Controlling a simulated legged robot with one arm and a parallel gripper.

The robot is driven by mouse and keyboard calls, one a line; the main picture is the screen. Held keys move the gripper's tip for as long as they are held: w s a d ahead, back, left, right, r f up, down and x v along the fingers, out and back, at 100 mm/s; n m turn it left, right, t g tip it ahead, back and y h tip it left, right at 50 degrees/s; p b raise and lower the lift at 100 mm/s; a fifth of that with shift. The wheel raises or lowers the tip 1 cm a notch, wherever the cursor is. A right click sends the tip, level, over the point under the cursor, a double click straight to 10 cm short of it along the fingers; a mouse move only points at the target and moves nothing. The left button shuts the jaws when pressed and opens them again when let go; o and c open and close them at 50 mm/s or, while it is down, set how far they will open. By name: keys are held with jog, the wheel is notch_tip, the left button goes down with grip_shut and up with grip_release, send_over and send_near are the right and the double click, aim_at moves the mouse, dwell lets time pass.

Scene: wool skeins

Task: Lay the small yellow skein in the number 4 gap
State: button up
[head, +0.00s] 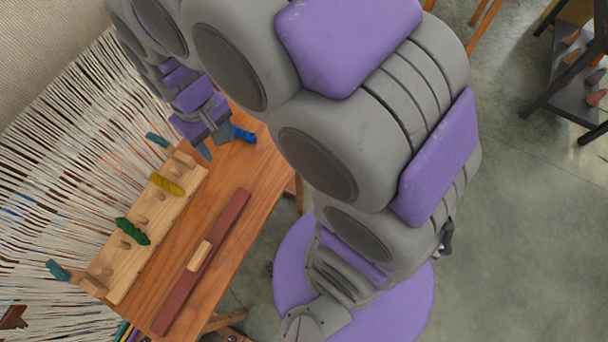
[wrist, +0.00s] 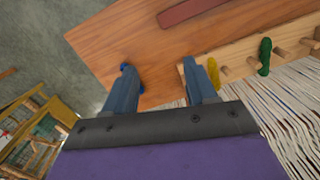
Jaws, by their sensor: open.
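The small yellow skein (head: 167,184) lies across the wooden peg rack (head: 120,285), between pegs, towards the rack's far end. It also shows in the wrist view (wrist: 213,73), partly beside my right-hand finger. My gripper (head: 217,143) is open and empty above the table's far end, apart from the yellow skein. In the wrist view its two fingers (wrist: 160,72) stand wide apart with bare tabletop between them. A green skein (head: 132,231) lies across the rack further down, also in the wrist view (wrist: 264,56). I cannot read any gap numbers.
A blue skein (head: 243,135) lies on the wooden table (head: 222,190) near my gripper, partly behind a finger in the wrist view. A dark red bar (head: 222,225) with a small wooden block (head: 199,256) lies along the table. Pale hanging threads (head: 60,160) border the rack.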

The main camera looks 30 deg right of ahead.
jog(key=s+d+r+m, duration=0.1)
jog(key=s+d+r, duration=0.1)
jog(key=s+d, duration=0.3)
jog(key=s+d+r+m+g, duration=0.1)
jog(key=s+d, duration=0.5)
jog(key=s, duration=0.8)
jog(key=shift+s+d+r+m, duration=0.2)
jog(key=shift+r+m, duration=0.35)
jog(key=shift+m, duration=0.25)
jog(key=shift+a, duration=0.3)
